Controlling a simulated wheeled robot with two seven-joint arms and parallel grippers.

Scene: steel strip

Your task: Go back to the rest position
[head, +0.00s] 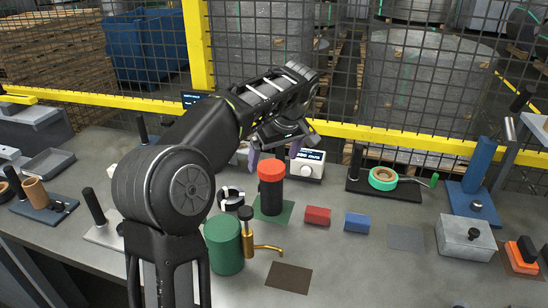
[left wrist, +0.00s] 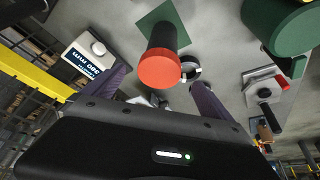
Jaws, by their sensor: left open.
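My left arm rises from the bottom left of the head view and bends over the bench. My left gripper (head: 275,157) has its purple fingers apart, with nothing held between them. It hangs just above and behind a dark cylinder with a red top (head: 271,182). In the left wrist view, the gripper's fingers (left wrist: 159,78) spread to either side, and the red-topped cylinder (left wrist: 162,64) stands upright beyond them on a green square (left wrist: 165,18). I cannot tell the exact gap to it. My right gripper is in neither view.
A white display box (head: 308,164) stands behind the cylinder. A green canister (head: 223,245) and a brass oil can (head: 249,240) stand in front. A yellow rail (head: 400,137) and mesh fence run behind the bench.

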